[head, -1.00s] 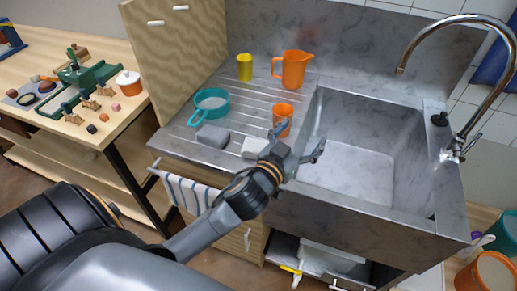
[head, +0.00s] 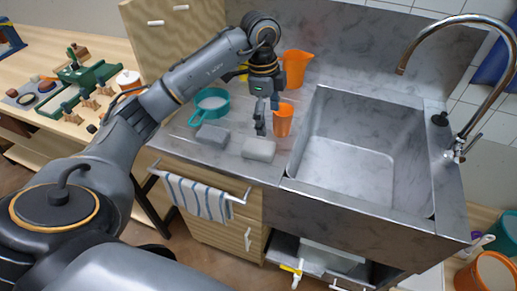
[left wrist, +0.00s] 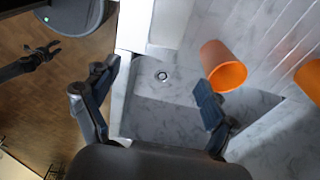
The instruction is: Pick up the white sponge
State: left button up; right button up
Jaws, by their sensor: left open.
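The white sponge (head: 259,149) lies flat near the front of the ridged drainboard, just left of the sink. My left gripper (head: 267,117) points down above the drainboard, behind the sponge and close to the orange cup (head: 283,124). Nothing is between its fingers. In the left wrist view the left gripper (left wrist: 157,78) has its fingers spread wide, with the orange cup (left wrist: 224,66) beside one fingertip. I cannot make out the sponge surely there. A dark gripper, likely my right one (left wrist: 40,55), shows small over the floor at the left edge of that view.
A grey sponge (head: 212,135) lies left of the white one. A teal strainer (head: 211,104) and an orange pitcher (head: 297,68) stand behind. The sink (head: 350,150) is empty, with a tall faucet (head: 490,80) at right. A striped towel (head: 197,197) hangs in front.

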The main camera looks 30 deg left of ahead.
pick_arm(q)
jog(key=a+n+y, duration=0.1)
jog(key=a, duration=0.2)
send_over(261, 146)
jog(key=f, duration=0.6)
jog(key=shift+s+a+f, duration=0.25)
jog(key=shift+a+f, duration=0.1)
jog(key=shift+f, duration=0.05)
jog(key=f, duration=0.1)
jog(key=f+p, duration=0.1)
jog(key=f, duration=0.1)
jog(key=f+p, duration=0.1)
jog(key=f, duration=0.1)
jog(key=shift+w+d+f, duration=0.2)
jog(key=shift+w+d, duration=0.05)
jog(key=shift+d, duration=0.1)
jog(key=shift+f, duration=0.3)
jog(key=c, duration=1)
